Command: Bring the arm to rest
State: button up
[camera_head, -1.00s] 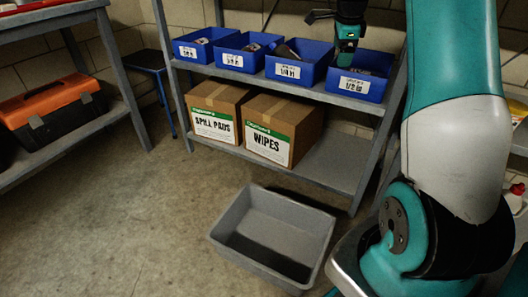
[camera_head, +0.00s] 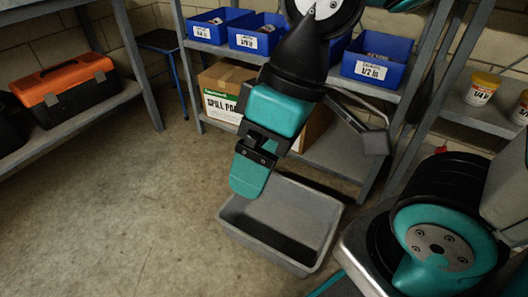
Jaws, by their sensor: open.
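My gripper (camera_head: 250,172) hangs in the middle of the picture with its teal and black fingers pointing down. It is open, with nothing visible held in it. One finger largely covers the other from this angle. It shows in front of the back-left part of the grey tub (camera_head: 325,250), which stands on the floor and looks empty; I cannot tell the height between them. My arm folds down from the top edge and also fills the right side.
Blue bins (camera_head: 377,70) stand on the rack shelf behind my arm, one partly hidden. A spill pads box (camera_head: 222,92) sits below. A toolbox (camera_head: 65,83) lies on the left bench's lower shelf. Small tubs (camera_head: 482,88) stand at right. The floor at left is clear.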

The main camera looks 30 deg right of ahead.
jog(key=shift+r, duration=0.1)
notch_tip(320, 180, up, 41)
jog(key=p, duration=4.1)
